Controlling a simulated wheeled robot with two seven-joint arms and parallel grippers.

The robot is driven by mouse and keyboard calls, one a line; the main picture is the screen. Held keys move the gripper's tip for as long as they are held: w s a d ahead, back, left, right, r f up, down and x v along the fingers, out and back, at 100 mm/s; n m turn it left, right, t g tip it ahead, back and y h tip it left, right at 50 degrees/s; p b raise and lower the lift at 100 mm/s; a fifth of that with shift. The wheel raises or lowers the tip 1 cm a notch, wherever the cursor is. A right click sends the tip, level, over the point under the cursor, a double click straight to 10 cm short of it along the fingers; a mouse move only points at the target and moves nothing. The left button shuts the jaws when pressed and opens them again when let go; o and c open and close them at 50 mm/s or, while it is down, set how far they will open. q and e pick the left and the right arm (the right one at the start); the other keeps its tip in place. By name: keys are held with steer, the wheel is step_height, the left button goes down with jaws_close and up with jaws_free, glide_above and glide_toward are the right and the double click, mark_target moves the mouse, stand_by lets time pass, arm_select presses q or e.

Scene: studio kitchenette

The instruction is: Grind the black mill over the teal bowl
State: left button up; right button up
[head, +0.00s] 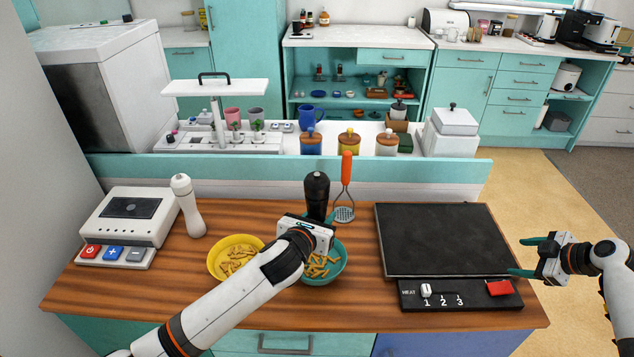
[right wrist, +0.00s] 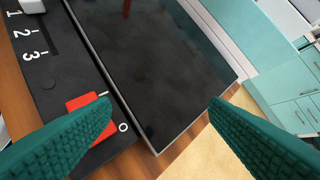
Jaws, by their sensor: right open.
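The black mill (head: 317,190) is upright behind the teal bowl's (head: 341,279) near part, at the middle of the counter. The bowl holds pasta pieces. My left gripper (head: 318,217) is at the mill's lower part, with a teal finger showing at its right side. The gripper hides the mill's base and part of the bowl, so I cannot tell whether its jaws are closed on the mill or whether the mill is lifted. My right gripper (head: 524,256) is open and empty beside the cooktop's right edge; its two fingers also show in the right wrist view (right wrist: 165,112).
A yellow bowl (head: 213,262) of pasta is left of the teal bowl. A white mill (head: 187,205) stands by the scale (head: 110,222). An orange-handled masher (head: 347,170) is behind. The black cooktop (head: 445,238), with its red switch (head: 499,288), fills the right.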

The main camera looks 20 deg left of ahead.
steer(key=a+r+n+g+y, duration=0.1)
steer(key=a+r+g+y, duration=0.15)
steer(key=a, duration=0.65)
steer(key=a+r+g+y, duration=0.1)
steer(key=a+r+y, duration=0.25)
steer(key=a, duration=0.65)
steer(key=n+g+y, duration=0.4)
steer(key=g+y, duration=0.1)
steer(key=g, duration=0.2)
glide_toward(317, 183)
steer(key=a, duration=0.3)
steer(key=a+f, duration=0.1)
steer(key=a, duration=0.4)
steer(key=shift+a+f, duration=0.35)
steer(key=shift+f, duration=0.05)
steer(key=shift+s+a+t, duration=0.2)
steer(key=shift+a+t, duration=0.15)
steer(key=shift+a, duration=0.45)
steer(key=c, duration=1)
steer(key=shift+f+y, duration=0.1)
steer(key=shift+y, duration=0.2)
steer(key=shift+m+t, duration=1.2)
steer(key=shift+t, duration=0.6)
steer(key=shift+m+t, duration=1.2)
steer(key=shift+t, duration=0.6)
